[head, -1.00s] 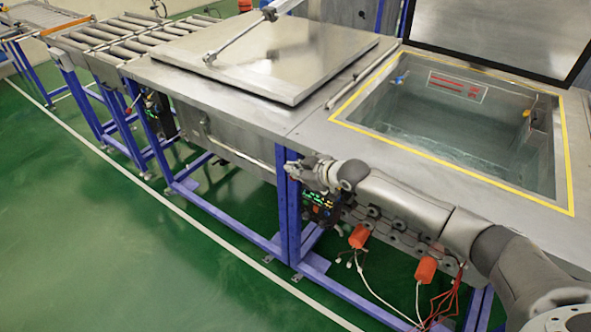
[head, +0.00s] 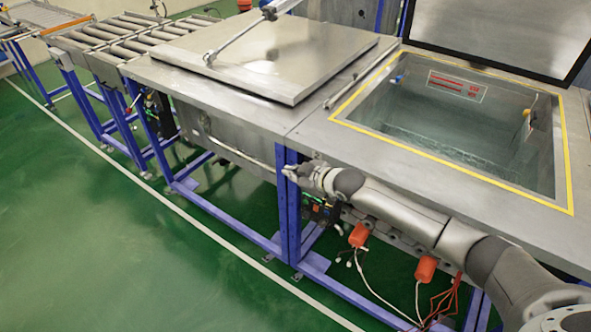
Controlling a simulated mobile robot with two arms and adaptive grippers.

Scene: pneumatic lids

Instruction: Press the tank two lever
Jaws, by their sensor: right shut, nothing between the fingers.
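An open tank with water (head: 465,125) is on the right, inside a yellow-edged rim, with its lid (head: 500,35) raised behind it. A second tank to its left is covered by a shut steel lid (head: 265,60). A dark control box (head: 319,209) with green lights hangs below the counter edge, partly behind my right arm. Another dark control box (head: 158,112) is under the left tank's far end. My right gripper (head: 289,173) is shut and empty, in front of the blue post, above and left of the nearer box. My left gripper is not in view.
Blue frame legs (head: 288,215) stand under the counter. Orange-red cylinders (head: 359,235) with loose white and red cables hang below my right arm. A roller conveyor (head: 120,38) is at the far left. The green floor (head: 130,240) in front is clear.

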